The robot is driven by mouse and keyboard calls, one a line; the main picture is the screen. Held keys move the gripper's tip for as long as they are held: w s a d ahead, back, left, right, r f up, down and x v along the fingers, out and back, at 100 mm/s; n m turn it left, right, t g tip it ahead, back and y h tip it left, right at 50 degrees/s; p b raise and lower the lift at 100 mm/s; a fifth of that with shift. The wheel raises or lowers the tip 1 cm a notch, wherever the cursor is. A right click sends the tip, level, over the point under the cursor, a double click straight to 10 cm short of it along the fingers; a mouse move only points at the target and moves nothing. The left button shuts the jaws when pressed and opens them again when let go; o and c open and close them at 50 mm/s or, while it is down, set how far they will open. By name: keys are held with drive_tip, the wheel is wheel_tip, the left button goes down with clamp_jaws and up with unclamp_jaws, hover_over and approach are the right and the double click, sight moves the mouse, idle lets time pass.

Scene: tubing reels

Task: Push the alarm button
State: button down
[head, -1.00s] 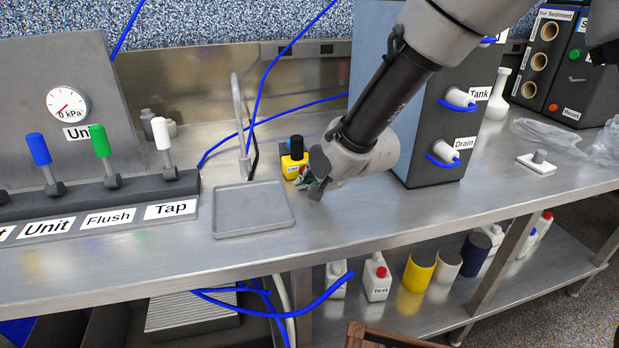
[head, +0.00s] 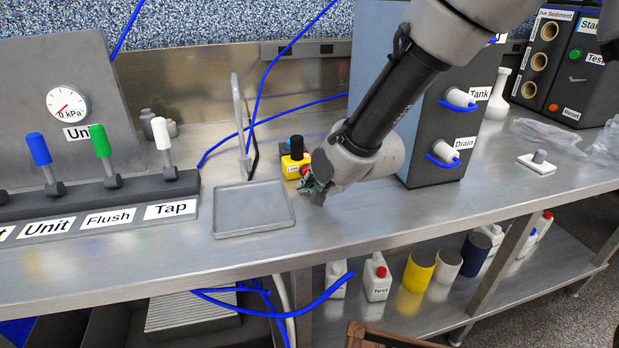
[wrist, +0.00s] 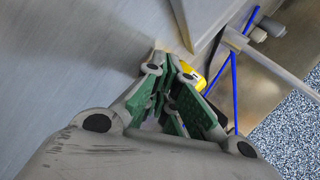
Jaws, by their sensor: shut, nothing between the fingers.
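A small yellow box (head: 289,172) with a black top (head: 296,147) and a red button (head: 304,171) on its right side stands on the bench behind the tray. I take it for the alarm unit; its label is too small to read. My gripper (head: 308,187) is just in front of the box, low over the bench and angled down to the left. In the wrist view, the green-padded fingers of my gripper (wrist: 166,62) are together with nothing between them. The yellow box (wrist: 187,67) is partly hidden behind them there. I cannot tell whether they touch it.
A grey tray (head: 254,228) lies to the left, below a tap spout (head: 238,110). A grey cabinet (head: 428,175) with Tank and Drain valves stands close on the right. Blue tubing (head: 262,108) runs behind the box. The bench front is clear.

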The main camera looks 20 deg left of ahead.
drive_tip(key=shift+s+d, duration=0.5)
drive_tip(key=shift+s, duration=0.35)
drive_tip(key=shift+s+d, duration=0.55)
drive_tip(key=shift+s, duration=0.3)
drive_tip(key=shift+s+d, duration=0.5)
drive_tip(key=shift+s, duration=0.35)
